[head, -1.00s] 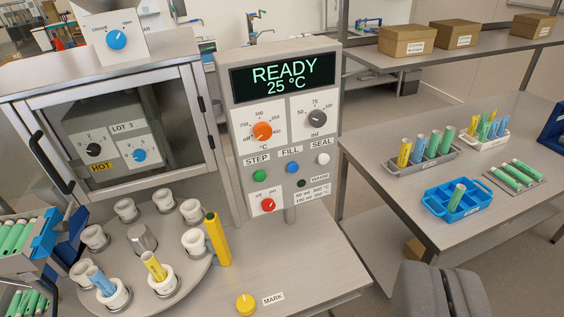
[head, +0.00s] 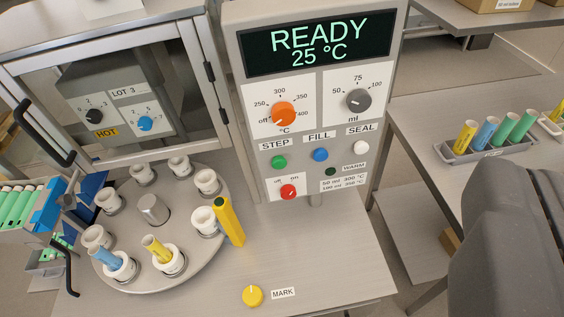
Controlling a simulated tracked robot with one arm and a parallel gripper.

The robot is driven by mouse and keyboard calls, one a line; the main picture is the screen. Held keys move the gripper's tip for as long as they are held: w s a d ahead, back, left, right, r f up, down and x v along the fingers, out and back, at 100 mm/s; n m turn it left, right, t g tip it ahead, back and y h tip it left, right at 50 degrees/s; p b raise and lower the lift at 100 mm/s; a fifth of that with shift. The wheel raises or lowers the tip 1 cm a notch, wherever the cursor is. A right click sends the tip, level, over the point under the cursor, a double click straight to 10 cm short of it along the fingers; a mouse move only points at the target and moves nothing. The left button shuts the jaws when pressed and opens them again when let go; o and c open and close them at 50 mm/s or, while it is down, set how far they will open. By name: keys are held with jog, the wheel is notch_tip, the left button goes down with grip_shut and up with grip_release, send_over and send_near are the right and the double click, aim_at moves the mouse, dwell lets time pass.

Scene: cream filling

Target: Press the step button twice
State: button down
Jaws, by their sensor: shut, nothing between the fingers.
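The green step button (head: 279,162) sits under the STEP label on the upright grey control panel (head: 231,30). The panel's display (head: 318,44) reads READY 25 °C. The blue FILL button (head: 320,155) and the white SEAL button (head: 361,148) are to the right of the step button. My gripper (head: 500,190) is the dark grey shape at the right edge, partly cut off. It is shut and empty, to the right of the panel and well apart from the step button in the picture.
A round turntable (head: 192,262) with white cups, one blue and one yellow tube stands left. A yellow post (head: 229,222) stands at its edge. A yellow MARK knob (head: 252,296) is in front. A glass-fronted cabinet (head: 190,75) stands behind; a rack of tubes (head: 480,152) is right.

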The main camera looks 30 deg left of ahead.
aim_at(279, 163)
jog(key=w+a+f+m+y+p, duration=0.1)
jog(key=w+a+f+m+y, duration=0.35)
jog(key=w+a+f, duration=1.15)
notch_tip(279, 163, down, 22)
jog(key=a+m+h+p, duration=0.1)
jog(key=a+m+h, duration=0.1)
jog(key=m+h, duration=0.5)
jog(key=shift+w+m, duration=0.2)
jog(key=shift+m, duration=0.85)
jog(key=shift+w+r+p, duration=0.1)
jog(key=shift+p, duration=0.2)
jog(key=w+a+p, duration=0.4)
jog(key=w+p, duration=0.2)
jog(key=w, duration=0.1)
jog(key=shift+a, duration=0.4)
jog(key=shift+w+a, duration=0.1)
jog(key=shift+w, duration=0.05)
